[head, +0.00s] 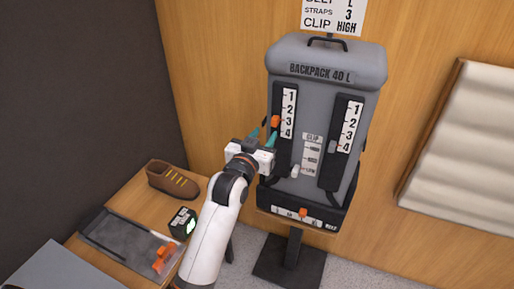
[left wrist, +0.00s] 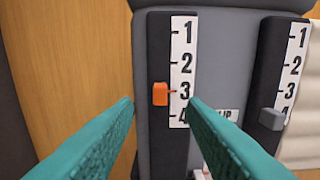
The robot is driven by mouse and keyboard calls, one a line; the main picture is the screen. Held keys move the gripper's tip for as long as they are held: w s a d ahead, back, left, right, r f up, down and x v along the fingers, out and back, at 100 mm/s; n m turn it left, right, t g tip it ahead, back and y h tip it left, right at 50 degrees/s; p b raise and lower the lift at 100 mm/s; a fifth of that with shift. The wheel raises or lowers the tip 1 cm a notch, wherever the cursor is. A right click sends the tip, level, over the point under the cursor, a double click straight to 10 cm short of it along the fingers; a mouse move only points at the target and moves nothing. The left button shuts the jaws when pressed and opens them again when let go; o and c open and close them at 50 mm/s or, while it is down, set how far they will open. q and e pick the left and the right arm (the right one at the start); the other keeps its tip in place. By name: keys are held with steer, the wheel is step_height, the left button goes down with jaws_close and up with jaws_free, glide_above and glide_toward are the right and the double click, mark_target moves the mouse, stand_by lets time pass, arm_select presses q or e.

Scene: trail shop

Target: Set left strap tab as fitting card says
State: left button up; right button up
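The left strap tab (head: 276,121) is a small orange block on the black left strap of the grey backpack (head: 325,85). In the left wrist view the tab (left wrist: 160,94) is level with the 3 mark on its white scale (left wrist: 182,60). The fitting card (head: 333,15), cut off at the top, reads STRAPS 3 and CLIP HIGH. My left gripper (head: 262,136) is open and empty, its teal fingers in front of the left strap. In the wrist view the tab appears between the fingers, with no contact visible. My right gripper is not in view.
The grey right strap tab (left wrist: 272,118) is near 4. A pale clip slider (head: 295,171) is near the low end; an orange belt slider (head: 303,212) is below. A side table holds a brown shoe (head: 172,180), a small black box (head: 183,223) and a grey tray (head: 117,235).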

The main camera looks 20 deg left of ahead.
arm_select(q)
steer(key=shift+s, duration=2.3)
step_height(320, 180, down, 23)
steer(key=d+g, duration=0.2)
steer(key=g, duration=0.3)
steer(key=s+f+m+g, duration=0.15)
steer(key=s+f, duration=0.25)
steer(key=f, duration=0.5)
steer(key=s+f+g, duration=0.2)
steer(key=s+f, duration=0.3)
steer(key=f, duration=0.3)
steer(key=s+a+f+g, duration=0.2)
steer(key=s+f+g, duration=0.2)
steer(key=s+f, duration=1.35)
steer(key=s+a+f+g, duration=0.1)
steer(key=s+f+g, duration=0.1)
steer(key=s, duration=0.9)
steer(key=s+a+f+g, duration=0.2)
steer(key=s+f, duration=0.3)
steer(key=s, duration=0.6)
steer(key=shift+s+a+f+y, duration=0.15)
steer(key=shift+s+y, duration=0.1)
steer(key=shift+y, duration=0.05)
